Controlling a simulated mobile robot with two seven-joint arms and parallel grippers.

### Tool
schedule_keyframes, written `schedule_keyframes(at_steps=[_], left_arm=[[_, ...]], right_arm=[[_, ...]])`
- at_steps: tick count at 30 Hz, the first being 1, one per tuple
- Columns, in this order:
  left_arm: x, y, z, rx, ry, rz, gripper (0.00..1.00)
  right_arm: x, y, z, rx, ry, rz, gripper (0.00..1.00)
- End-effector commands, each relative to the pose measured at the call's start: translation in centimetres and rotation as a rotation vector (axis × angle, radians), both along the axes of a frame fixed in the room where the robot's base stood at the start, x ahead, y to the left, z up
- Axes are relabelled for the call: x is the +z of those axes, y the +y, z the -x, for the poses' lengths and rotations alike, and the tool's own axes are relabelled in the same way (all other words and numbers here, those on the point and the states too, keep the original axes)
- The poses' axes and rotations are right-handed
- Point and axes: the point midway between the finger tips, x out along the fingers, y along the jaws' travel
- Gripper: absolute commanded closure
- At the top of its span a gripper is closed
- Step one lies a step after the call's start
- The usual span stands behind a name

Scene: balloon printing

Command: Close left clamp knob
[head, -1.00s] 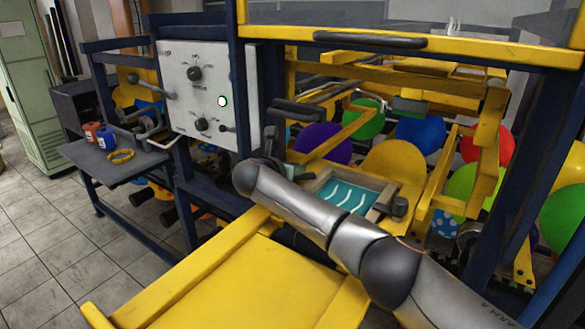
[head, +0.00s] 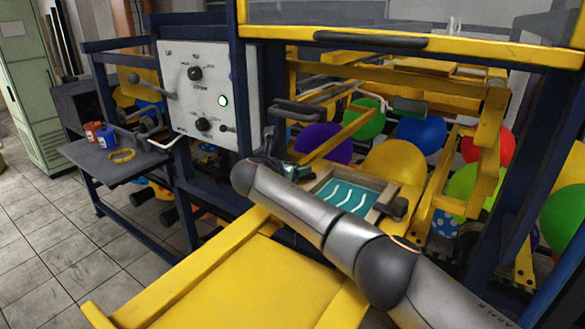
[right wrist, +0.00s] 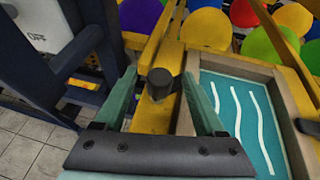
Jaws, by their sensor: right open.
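The left clamp knob (right wrist: 160,83) is a dark cylindrical knob on the yellow frame, just left of the print screen in the right wrist view. My right gripper (right wrist: 157,74) has its two green fingers open, one on each side of the knob. I cannot tell whether either finger touches it. In the head view my right gripper (head: 297,172) is at the left edge of the print screen (head: 346,197), and the left knob cannot be made out there. The right clamp knob (head: 398,207) shows at the screen's right side. My left gripper is not in view.
A white control panel (head: 208,95) with dials stands left of the gripper. Blue frame posts (right wrist: 52,62) are close on the left. Yellow bars (head: 455,165) and several balloons lie behind the screen. A side table (head: 88,156) holds ink bottles and a yellow ring.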

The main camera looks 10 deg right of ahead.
Motion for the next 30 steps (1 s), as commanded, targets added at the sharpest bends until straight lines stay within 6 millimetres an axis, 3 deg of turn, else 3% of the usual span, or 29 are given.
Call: schedule_keyframes(at_steps=[14,30], left_arm=[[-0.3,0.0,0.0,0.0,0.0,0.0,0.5],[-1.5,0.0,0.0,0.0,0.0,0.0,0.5]], right_arm=[[0.7,1.0,1.4,0.002,-0.003,-0.001,0.28],[4.1,5.7,8.2,0.003,-0.003,-0.001,0.28]])
